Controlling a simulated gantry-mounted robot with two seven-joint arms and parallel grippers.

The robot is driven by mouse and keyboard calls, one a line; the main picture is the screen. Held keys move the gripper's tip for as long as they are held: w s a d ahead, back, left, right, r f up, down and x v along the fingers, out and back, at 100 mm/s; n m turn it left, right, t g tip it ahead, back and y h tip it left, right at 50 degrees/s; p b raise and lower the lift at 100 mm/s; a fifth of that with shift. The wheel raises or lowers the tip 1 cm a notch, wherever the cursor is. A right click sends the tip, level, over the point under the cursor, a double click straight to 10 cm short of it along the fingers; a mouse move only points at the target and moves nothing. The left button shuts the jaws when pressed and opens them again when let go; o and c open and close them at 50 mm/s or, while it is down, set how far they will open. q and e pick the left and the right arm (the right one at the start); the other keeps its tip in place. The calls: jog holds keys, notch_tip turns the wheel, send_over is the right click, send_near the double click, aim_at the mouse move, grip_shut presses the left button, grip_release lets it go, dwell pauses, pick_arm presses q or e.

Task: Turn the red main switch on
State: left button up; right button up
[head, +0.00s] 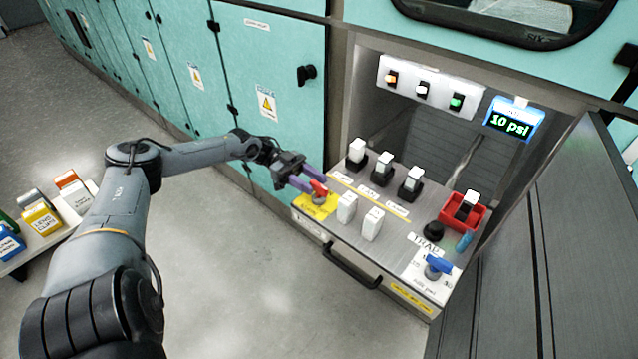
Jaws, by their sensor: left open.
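The red main switch (319,190) is a red rotary handle on a yellow plate (313,205) at the left front corner of a metal panel (345,248). My left gripper (313,188) reaches in from the left with its purple fingers open. The fingertips are at the red handle, one on its near side and one on its far side. I cannot tell whether they touch it. The fingers hide part of the handle, and its exact angle is hard to read. My right gripper is out of view.
Two white blocks (346,207) stand close right of the switch, with several black-and-white modules (381,170) behind. A red holder (463,212) and blue valve handle (437,266) are at the right. Teal cabinets (270,60) stand behind my arm; a dark door (545,230) bounds the right.

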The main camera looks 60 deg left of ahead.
aim_at(319, 192)
pick_arm(q)
jog(key=shift+x, duration=1.45)
jog(key=shift+c, duration=0.4)
grip_shut()
